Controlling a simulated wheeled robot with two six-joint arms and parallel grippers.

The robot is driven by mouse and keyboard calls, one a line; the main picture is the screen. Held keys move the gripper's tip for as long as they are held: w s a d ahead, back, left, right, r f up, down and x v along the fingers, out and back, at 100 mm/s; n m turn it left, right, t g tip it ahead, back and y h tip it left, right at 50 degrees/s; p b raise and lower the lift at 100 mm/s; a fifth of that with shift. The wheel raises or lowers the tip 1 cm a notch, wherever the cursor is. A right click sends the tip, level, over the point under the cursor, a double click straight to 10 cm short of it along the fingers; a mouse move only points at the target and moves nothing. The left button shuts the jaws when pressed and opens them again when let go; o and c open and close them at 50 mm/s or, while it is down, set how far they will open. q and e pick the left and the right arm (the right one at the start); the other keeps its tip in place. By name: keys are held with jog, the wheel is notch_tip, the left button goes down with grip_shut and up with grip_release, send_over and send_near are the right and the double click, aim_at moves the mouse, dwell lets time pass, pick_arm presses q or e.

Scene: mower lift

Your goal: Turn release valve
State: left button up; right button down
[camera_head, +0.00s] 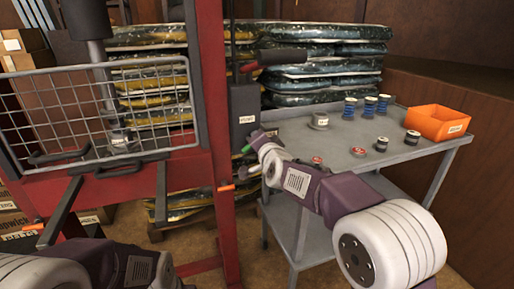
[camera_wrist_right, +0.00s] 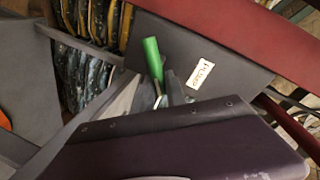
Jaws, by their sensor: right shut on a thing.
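The release valve's green handle (camera_wrist_right: 152,60) sticks out beside a dark grey box with a white label (camera_wrist_right: 202,74) in the right wrist view. In the head view the green handle (camera_head: 246,149) shows small at the lower part of the dark box (camera_head: 243,112) on the red frame. My right gripper (camera_wrist_right: 163,91) is shut on the release valve at the base of the green handle. The fingers partly hide the valve's stem. My left arm shows at the lower left of the head view, but its gripper is not visible.
A grey table (camera_head: 335,137) on the right bears spools, small discs and an orange bin (camera_head: 437,122). The red lift frame (camera_head: 214,130) with a wire basket (camera_head: 100,115) stands at left. Stacked bags (camera_head: 330,60) stand behind. A black-handled lever (camera_head: 282,57) juts out above the box.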

jog(key=f+m+b, duration=0.1)
jog(key=m+b, duration=0.1)
jog(key=b, duration=0.2)
jog(key=shift+d+f, duration=0.2)
jog(key=shift+f+m+g+y+b, duration=0.1)
jog(key=shift+m+g+y+b, duration=0.45)
jog(key=shift+m+b, duration=1.2)
jog(key=c, duration=1.4)
grip_release()
jog(key=shift+o, duration=0.2)
jog(key=b+v, duration=0.1)
jog(key=v, duration=0.8)
